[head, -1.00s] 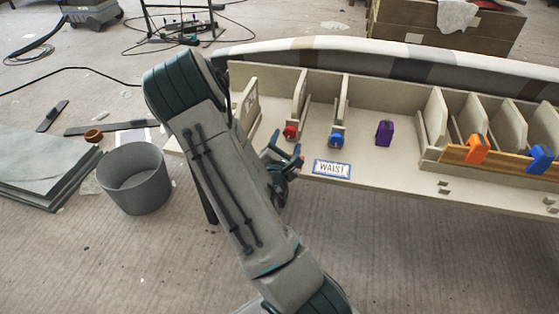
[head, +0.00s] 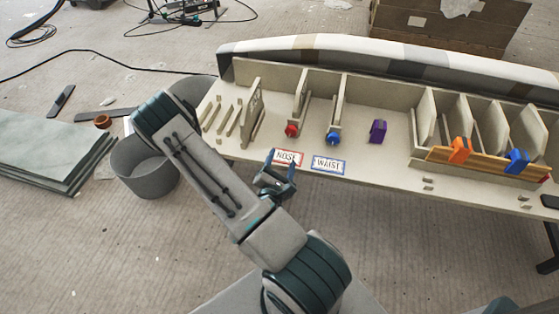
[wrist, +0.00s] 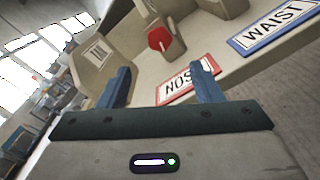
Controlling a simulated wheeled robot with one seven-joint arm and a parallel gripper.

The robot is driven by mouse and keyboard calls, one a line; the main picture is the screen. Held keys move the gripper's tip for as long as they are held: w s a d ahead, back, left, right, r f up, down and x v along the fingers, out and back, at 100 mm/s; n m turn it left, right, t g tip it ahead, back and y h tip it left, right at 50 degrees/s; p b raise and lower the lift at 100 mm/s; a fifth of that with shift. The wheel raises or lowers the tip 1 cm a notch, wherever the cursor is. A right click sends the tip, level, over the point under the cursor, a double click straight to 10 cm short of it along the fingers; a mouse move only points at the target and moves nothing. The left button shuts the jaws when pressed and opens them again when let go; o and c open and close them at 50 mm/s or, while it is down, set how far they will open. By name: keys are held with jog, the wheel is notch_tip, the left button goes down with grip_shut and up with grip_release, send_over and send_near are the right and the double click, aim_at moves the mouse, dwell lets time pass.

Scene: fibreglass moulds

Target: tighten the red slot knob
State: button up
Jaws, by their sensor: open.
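The red knob (head: 291,130) sits at the front end of a slot divider on the bench, behind the NOSE label (head: 287,157). In the wrist view the red knob (wrist: 159,39) shows as a red faceted face, ahead of and above the gap between my fingers. My gripper (head: 281,169) is open and empty, just in front of the NOSE label and short of the knob. In the wrist view its two blue fingers (wrist: 159,82) stand apart, with the right one overlapping the NOSE label (wrist: 187,80). Nothing is between them.
A blue knob (head: 333,138) is on the divider to the right, behind the WAIST label (head: 328,165). A purple clamp (head: 378,131) stands farther right. Orange (head: 459,149) and blue (head: 517,160) clamps grip a wooden strip. A grey bucket (head: 146,178) stands left of my arm.

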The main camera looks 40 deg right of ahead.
jog(key=shift+p+v, duration=0.4)
jog(key=shift+v, duration=0.6)
